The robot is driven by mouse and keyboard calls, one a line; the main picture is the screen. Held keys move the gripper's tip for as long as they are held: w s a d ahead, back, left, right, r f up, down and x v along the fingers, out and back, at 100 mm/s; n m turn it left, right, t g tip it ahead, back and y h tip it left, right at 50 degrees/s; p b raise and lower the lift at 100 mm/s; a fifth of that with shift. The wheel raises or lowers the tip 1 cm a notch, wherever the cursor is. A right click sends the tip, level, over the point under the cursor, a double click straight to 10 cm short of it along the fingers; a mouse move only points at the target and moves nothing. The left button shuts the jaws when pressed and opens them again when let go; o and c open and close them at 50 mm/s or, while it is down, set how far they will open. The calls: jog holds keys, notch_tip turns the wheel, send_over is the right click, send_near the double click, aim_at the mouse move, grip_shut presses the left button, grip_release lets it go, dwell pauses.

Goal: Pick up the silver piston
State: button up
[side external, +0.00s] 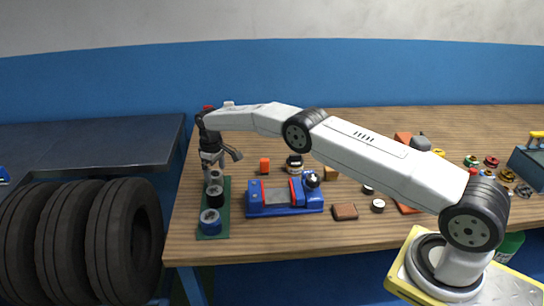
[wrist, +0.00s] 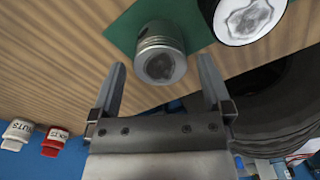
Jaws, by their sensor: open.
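The silver piston (wrist: 160,48) stands on the green mat (wrist: 122,32) in the wrist view, with grooves around its side and a grey end face toward the camera. My gripper (wrist: 161,66) is open, with one finger on each side of the piston's near end in the picture; I see no contact. In the side external view, the silver piston (side external: 215,176) is at the far end of the green mat (side external: 226,212), partly hidden by my gripper (side external: 221,163).
Large tires (side external: 125,240) stand at the left.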

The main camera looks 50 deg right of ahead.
aim_at(216, 174)
jog(key=shift+f, duration=2)
jog(key=c, duration=1.2)
jog(key=shift+r, duration=0.1)
jog(key=shift+c, duration=0.2)
jog(key=shift+r, duration=1.6)
jog(key=s+r, duration=0.9)
jog(key=s, duration=0.5)
jog(key=shift+a+r, duration=0.25)
jog(key=shift+r, duration=0.05)
